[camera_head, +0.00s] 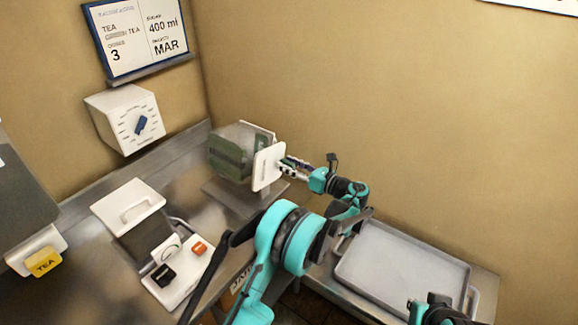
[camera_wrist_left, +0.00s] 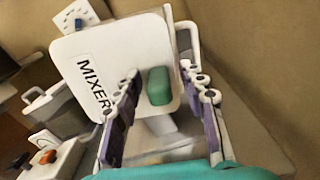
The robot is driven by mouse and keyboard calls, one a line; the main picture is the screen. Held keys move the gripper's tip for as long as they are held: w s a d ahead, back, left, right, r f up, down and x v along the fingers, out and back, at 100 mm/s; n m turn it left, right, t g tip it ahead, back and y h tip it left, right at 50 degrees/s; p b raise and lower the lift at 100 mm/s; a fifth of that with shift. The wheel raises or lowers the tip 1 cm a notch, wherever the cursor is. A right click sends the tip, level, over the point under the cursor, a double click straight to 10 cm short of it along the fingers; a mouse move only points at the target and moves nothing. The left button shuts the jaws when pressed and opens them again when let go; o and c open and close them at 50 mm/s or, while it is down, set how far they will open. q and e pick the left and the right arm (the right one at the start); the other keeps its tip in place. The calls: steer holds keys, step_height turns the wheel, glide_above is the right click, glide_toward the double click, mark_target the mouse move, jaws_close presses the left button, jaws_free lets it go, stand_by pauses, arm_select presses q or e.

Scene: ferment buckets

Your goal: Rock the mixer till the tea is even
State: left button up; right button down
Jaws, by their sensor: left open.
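The mixer stands on the steel counter by the back corner in the head view. It has a clear drum (camera_head: 232,152) with dark green contents and a white end plate (camera_head: 267,167). In the left wrist view the plate (camera_wrist_left: 100,55) reads MIXER and bears a green handle (camera_wrist_left: 159,86). My left gripper (camera_head: 291,167) is at the plate. In the wrist view its open fingers (camera_wrist_left: 163,80) stand on either side of the handle, with visible gaps. Whether the tea is even cannot be told. Part of my right arm (camera_head: 437,311) shows at the bottom; its gripper is not in view.
A wall dial box (camera_head: 126,119) and a sign (camera_head: 136,37) reading TEA, 400 ml, MAR are at left. An empty grey tray (camera_head: 402,270) lies right.

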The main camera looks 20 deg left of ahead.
arm_select(q)
jaws_close()
steer(key=shift+r, duration=0.1)
